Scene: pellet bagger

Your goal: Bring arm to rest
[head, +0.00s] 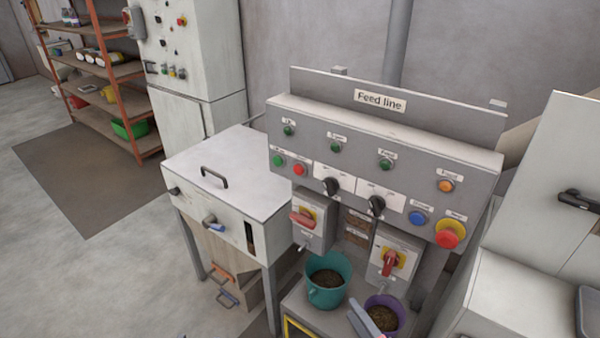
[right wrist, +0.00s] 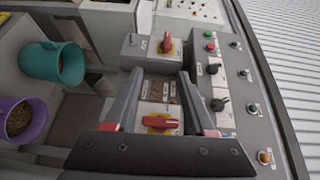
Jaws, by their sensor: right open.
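My right gripper (right wrist: 160,78) is open and empty in the right wrist view, its two dark fingers spread apart in front of the Feed line panel. In the head view only a grey part of the right gripper (head: 366,320) shows at the bottom edge, just left of the purple bucket. The Feed line panel (head: 325,111) carries green, red, orange and blue buttons, two black knobs and a red-and-yellow stop button. Below it are two red-handled switches on grey boxes, the left switch (head: 303,218) and the right switch (head: 390,262). My left gripper is not in view.
A teal bucket (head: 328,293) and a purple bucket (head: 398,303), both with dark pellets, stand below the panel. A white cabinet table (head: 240,165) stands left. A white machine (head: 545,190) is at right. Shelves (head: 120,75) stand at back left; floor at left is clear.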

